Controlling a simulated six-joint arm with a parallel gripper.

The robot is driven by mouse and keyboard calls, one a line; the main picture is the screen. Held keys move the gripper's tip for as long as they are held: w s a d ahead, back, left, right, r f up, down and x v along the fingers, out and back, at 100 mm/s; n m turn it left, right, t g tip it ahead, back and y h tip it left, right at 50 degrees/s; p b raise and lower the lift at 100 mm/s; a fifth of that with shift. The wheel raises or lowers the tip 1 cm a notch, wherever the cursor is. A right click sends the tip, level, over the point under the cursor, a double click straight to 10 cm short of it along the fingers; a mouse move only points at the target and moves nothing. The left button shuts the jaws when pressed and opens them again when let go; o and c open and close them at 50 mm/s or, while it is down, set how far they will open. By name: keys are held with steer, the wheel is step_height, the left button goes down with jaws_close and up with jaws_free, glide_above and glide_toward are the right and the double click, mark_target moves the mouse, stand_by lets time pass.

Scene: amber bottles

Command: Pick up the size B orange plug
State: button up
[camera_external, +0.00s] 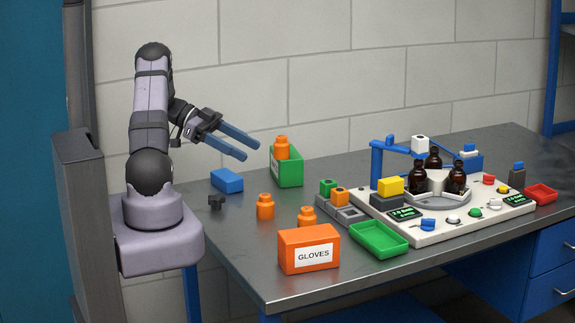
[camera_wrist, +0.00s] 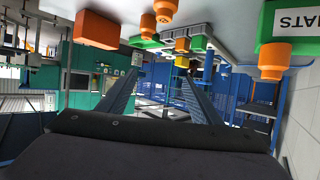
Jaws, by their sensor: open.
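Several orange pieces are in view, and I cannot read a size mark on any of them. One knobbed orange piece (camera_external: 265,207) stands on the bench, and a second orange piece (camera_external: 307,216) stands behind the gloves box. A small orange block (camera_external: 340,196) sits in a grey rack beside a green block (camera_external: 327,187); the orange block also shows in the wrist view (camera_wrist: 183,45). My gripper (camera_external: 250,149) is open and empty, high above the bench's left part, apart from every piece.
An orange box marked GLOVES (camera_external: 309,249) stands at the front edge. The green box (camera_external: 289,170), a blue block (camera_external: 227,180) and a green tray (camera_external: 379,240) are nearby. A white station (camera_external: 440,225) with dark bottles fills the right. The front-right bench is clear.

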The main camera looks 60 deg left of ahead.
glide_toward(265, 207)
steer(key=w, duration=0.1)
steer(key=w+f, duration=0.2)
steer(key=shift+a, duration=0.25)
steer(key=shift+w+d+f+p, duration=0.15)
steer(key=shift+w+d+p, duration=0.3)
steer(key=shift+d, duration=0.1)
steer(key=shift+p+x, duration=1.25)
steer(key=shift+x, duration=1.05)
steer(key=shift+w+d+f, duration=0.35)
steer(key=shift+d+f, duration=0.1)
steer(key=shift+d, duration=0.05)
steer(key=c, duration=1.2)
